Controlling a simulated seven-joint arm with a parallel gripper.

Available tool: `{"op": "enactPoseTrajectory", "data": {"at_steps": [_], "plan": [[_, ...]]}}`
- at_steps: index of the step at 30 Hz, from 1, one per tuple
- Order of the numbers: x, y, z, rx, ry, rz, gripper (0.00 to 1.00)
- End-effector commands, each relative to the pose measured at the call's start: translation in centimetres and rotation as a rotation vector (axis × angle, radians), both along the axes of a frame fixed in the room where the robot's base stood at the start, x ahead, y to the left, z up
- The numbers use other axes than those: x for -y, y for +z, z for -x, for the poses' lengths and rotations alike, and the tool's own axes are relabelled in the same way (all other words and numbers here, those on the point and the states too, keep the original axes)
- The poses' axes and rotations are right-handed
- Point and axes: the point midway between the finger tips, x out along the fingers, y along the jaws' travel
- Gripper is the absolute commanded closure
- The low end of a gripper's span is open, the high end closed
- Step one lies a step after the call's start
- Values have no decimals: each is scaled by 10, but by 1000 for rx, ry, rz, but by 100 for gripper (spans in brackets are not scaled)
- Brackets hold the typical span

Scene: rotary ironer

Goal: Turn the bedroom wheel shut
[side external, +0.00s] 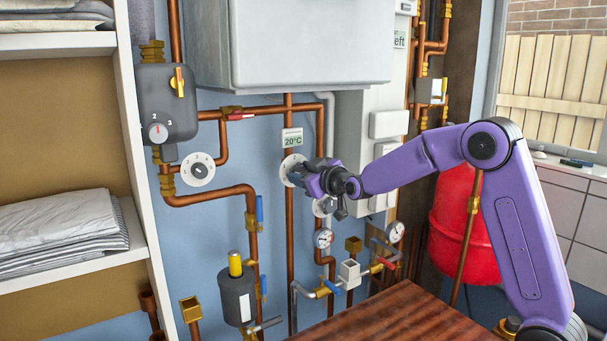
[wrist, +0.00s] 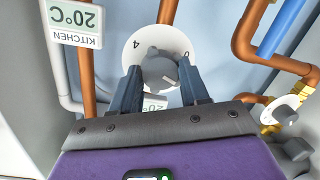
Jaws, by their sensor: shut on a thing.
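My gripper (side external: 303,175) is at a round white dial (side external: 288,170) with a grey knob on the blue wall. In the wrist view my gripper (wrist: 160,72) has one finger on each side of the grey knob (wrist: 158,74), shut on it. The dial (wrist: 136,43) behind it shows a "4", and a pale mark is on the knob's face. A small 20°C label (side external: 292,137) is above this dial; its room name is not readable, so I cannot tell that this is the bedroom wheel.
A label reading KITCHEN 20°C (wrist: 76,22) appears upside down in the wrist view. Another dial (side external: 198,169) is to the left and one (side external: 323,207) below right. Copper pipes (side external: 290,230) run close by. A white box (side external: 300,45) hangs above.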

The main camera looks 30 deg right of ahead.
Motion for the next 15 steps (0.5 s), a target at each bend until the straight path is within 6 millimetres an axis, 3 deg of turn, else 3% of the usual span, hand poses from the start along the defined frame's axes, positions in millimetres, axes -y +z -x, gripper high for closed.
{"op": "enactPoseTrajectory", "data": {"at_steps": [15], "plan": [[-5,-2,1,-3,5,489,86]]}}
